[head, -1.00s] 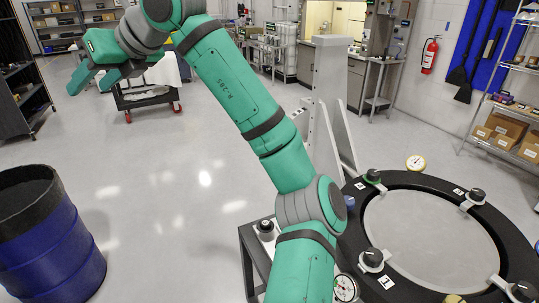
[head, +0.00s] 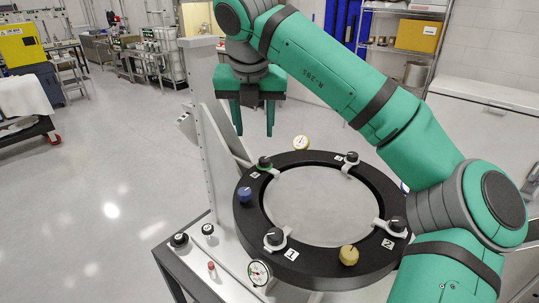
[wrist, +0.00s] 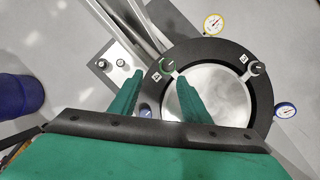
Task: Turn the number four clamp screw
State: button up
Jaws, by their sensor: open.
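The mirror fixture is a black ring (head: 310,269) around a round grey mirror (head: 322,205). Black-topped clamp screws sit around it by small number tags. My gripper (head: 254,129) is open and empty, fingers pointing down, above and behind this screw. In the wrist view my fingertips (wrist: 160,76) appear either side of the screw, apart from it.
Other clamp screws stand at the back right (head: 351,157), front right (head: 397,224) and front left (head: 275,237). An upright metal bracket (head: 215,160) stands close left.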

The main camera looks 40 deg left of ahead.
aim_at(265, 159)
jog(key=shift+m, duration=0.3)
jog(key=x, duration=0.3)
jog(key=d+x, duration=0.1)
jog(key=x, duration=0.7)
jog(key=shift+w+d+f, duration=0.15)
jog(key=shift+w+d, duration=0.2)
jog(key=shift+w, duration=0.05)
jog(key=shift+c, duration=0.6)
jog(key=c, duration=0.9)
